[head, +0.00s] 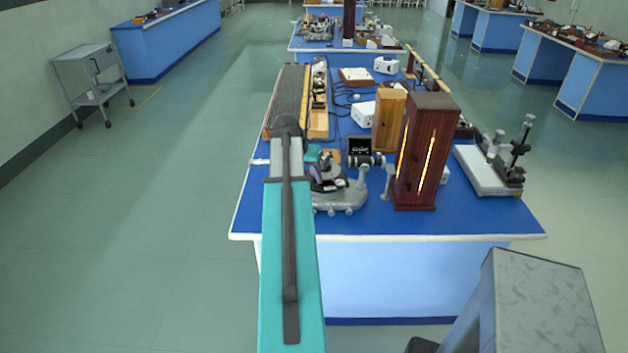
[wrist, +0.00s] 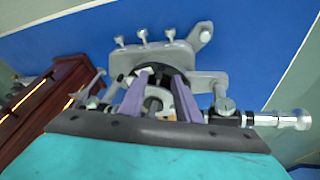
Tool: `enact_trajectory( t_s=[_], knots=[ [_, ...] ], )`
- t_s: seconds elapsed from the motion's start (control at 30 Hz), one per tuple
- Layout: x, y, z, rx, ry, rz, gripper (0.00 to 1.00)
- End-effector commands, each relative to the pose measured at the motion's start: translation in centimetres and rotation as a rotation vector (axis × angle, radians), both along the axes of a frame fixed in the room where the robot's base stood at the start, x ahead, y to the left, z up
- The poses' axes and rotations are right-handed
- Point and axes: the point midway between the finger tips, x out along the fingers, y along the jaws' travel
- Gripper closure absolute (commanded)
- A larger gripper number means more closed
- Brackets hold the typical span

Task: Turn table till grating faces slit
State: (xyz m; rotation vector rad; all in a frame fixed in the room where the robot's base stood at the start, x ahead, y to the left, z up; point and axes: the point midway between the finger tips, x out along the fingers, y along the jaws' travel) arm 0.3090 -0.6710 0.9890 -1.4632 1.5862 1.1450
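The spectrometer (head: 345,195) is a grey instrument at the near edge of the blue bench. It also shows in the wrist view with its grey base (wrist: 175,58) and a silver-ended tube (wrist: 290,119) to the right. My gripper (wrist: 161,78) is over its middle; its two purple fingers stand apart around small grey and dark parts of the centre table. No contact is clear. I cannot make out the grating or its facing. The tall dark-red lamp box (head: 425,150) with bright slits stands right of the spectrometer; it is at the left in the wrist view (wrist: 40,115).
A lighter wooden box (head: 388,122) stands behind the lamp box. A white-based stand (head: 482,172) is at the bench's right. A long grey ribbed piece (head: 286,100) and cables lie farther back. Bare blue bench top (head: 460,220) shows along the near edge.

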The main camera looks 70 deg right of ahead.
Motion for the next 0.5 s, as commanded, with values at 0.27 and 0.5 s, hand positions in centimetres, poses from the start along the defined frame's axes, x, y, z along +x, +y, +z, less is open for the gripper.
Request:
enact_trajectory(
  t_s=[0.27,0.5],
  knots=[
    [-0.3,-1.0,-2.2,0.001,0.000,0.000,0.70],
    [-0.4,-1.4,-3.1,-0.001,0.000,0.000,0.70]
  ],
)
